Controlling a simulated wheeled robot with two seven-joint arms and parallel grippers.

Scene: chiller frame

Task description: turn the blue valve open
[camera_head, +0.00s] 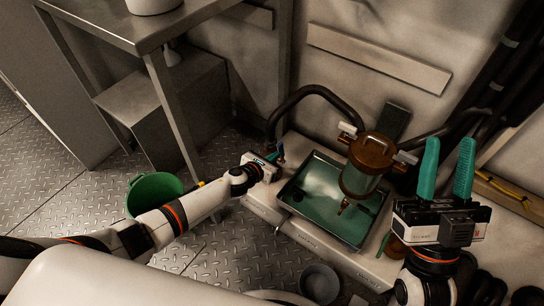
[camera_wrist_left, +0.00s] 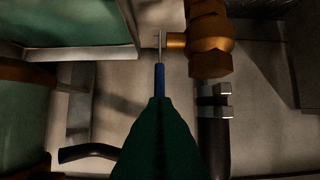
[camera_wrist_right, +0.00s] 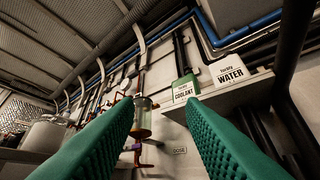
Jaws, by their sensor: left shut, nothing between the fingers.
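The blue valve handle (camera_wrist_left: 160,80) is a thin blue lever in the left wrist view, with a bare metal end by the brass valve body (camera_wrist_left: 208,45). A dark hose runs from the brass fitting. My left gripper (camera_wrist_left: 163,100) is shut and empty, its green fingertips right at the near end of the blue handle; I cannot tell whether they touch. In the head view my left gripper (camera_head: 277,157) is low beside the green tray's left corner, and the valve is mostly hidden there. My right gripper (camera_head: 448,145) is raised at the right, open and empty.
A glass vessel with a brown lid (camera_head: 373,150) stands over the green tray (camera_head: 311,168). A green bucket (camera_head: 155,183) and a grey bowl (camera_head: 320,282) are on the floor. A metal table (camera_head: 140,30) stands at upper left.

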